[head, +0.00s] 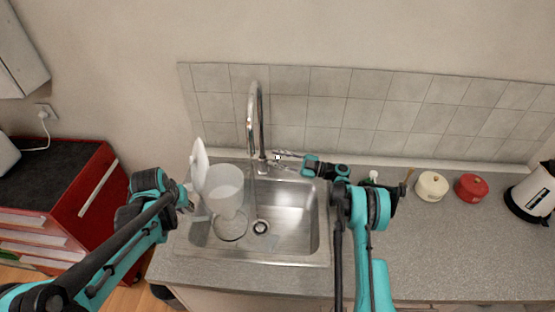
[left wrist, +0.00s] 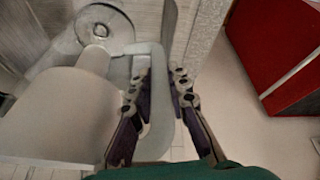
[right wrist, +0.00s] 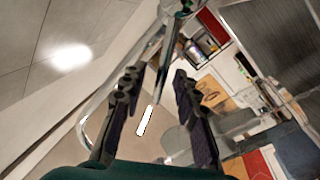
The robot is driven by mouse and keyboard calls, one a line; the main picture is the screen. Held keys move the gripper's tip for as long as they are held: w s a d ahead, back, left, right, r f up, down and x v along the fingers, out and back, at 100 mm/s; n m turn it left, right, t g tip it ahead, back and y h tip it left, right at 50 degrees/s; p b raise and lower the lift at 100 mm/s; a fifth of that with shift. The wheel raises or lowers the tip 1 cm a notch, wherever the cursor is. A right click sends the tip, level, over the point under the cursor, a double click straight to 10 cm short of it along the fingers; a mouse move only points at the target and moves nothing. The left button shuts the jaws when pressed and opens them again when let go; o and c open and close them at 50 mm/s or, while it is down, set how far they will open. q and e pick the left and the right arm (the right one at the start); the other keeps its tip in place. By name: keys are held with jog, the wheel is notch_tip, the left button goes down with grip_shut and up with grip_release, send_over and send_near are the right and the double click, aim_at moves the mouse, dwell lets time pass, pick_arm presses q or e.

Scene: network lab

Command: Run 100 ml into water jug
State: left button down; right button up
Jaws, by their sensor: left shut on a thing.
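The translucent white water jug (head: 224,187) is upright over the left part of the sink (head: 290,215), close to the tap (head: 255,115). A white flap, perhaps its lid, stands up at its left. My left gripper (head: 190,200) is shut on the jug's handle, also seen in the left wrist view (left wrist: 160,82). My right gripper (head: 285,158) is beside the tap's base, near its lever. In the right wrist view it (right wrist: 155,85) is open, with tap metal between or behind the fingers. I cannot tell whether water runs or the jug's level.
On the counter to the right stand a cream pot (head: 431,187), a red pot (head: 471,188) and a kettle (head: 535,195). A red cabinet (head: 90,190) is at the left. The counter (head: 440,245) in front of the pots is clear.

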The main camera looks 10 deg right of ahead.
jog(key=v, duration=0.7)
jog(key=shift+d, duration=0.15)
pick_arm(q)
jog(key=w+d, duration=0.2)
jog(key=d, duration=0.1)
jog(key=w+d, duration=0.2)
jog(key=d, duration=0.1)
jog(key=w+d, duration=0.2)
jog(key=d, duration=0.1)
jog(key=shift+d, duration=0.35)
jog(key=shift+s, duration=0.1)
